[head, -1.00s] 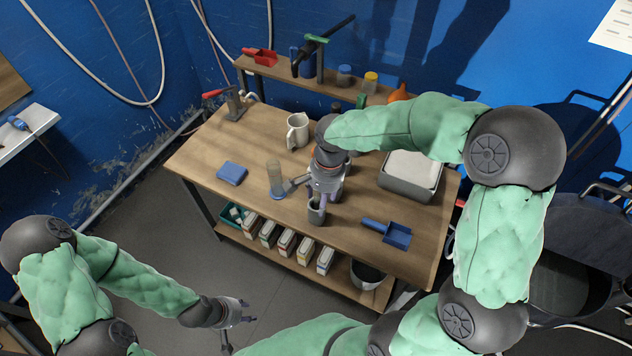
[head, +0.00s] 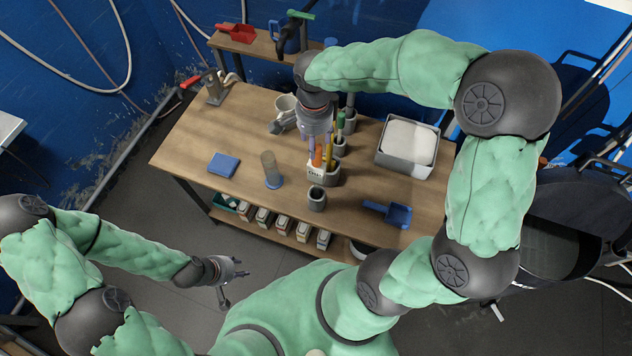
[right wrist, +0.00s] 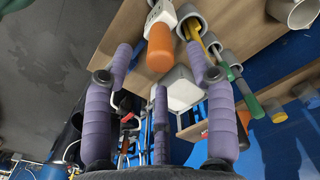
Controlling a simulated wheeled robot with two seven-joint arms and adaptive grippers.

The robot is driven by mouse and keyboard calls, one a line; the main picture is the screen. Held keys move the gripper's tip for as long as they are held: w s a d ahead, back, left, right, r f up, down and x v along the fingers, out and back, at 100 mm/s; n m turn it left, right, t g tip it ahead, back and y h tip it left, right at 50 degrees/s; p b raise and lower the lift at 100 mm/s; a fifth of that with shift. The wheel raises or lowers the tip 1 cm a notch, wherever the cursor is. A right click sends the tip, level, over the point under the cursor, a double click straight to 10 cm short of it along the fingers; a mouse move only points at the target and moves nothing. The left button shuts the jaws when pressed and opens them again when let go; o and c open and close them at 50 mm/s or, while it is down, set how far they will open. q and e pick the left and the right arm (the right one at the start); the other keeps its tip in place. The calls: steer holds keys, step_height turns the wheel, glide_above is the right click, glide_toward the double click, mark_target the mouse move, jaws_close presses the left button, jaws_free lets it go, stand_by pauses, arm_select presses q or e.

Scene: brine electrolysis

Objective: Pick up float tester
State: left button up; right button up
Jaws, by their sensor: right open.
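I cannot tell for sure which item is the float tester. An orange-handled item (head: 318,157) stands in a white labelled holder (head: 317,172) on the wooden bench; its rounded orange end (right wrist: 160,52) shows close up in the right wrist view. My right gripper (head: 318,137) is open and empty just above and behind this holder. In the right wrist view its purple fingers (right wrist: 160,68) are spread around the line of the orange end, apparently not touching it. My left gripper (head: 236,272) is open and empty, low in front of the bench.
Holders with yellow and green tools (head: 340,125) stand close behind the orange item. A grey cup (head: 317,198) is in front. A clear cylinder (head: 270,168), blue box (head: 224,165), blue scoop (head: 388,213), mug (head: 285,108) and grey tray (head: 408,145) surround them.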

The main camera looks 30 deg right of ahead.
mark_target(317, 154)
steer(key=shift+w+f, duration=0.25)
steer(key=shift+f, duration=0.5)
steer(key=f, duration=0.4)
steer(key=shift+s+d+f+p, duration=0.25)
steer(key=shift+s+f+p, duration=0.05)
steer(key=shift+f, duration=0.25)
steer(key=shift+c, duration=0.5)
jaws_close()
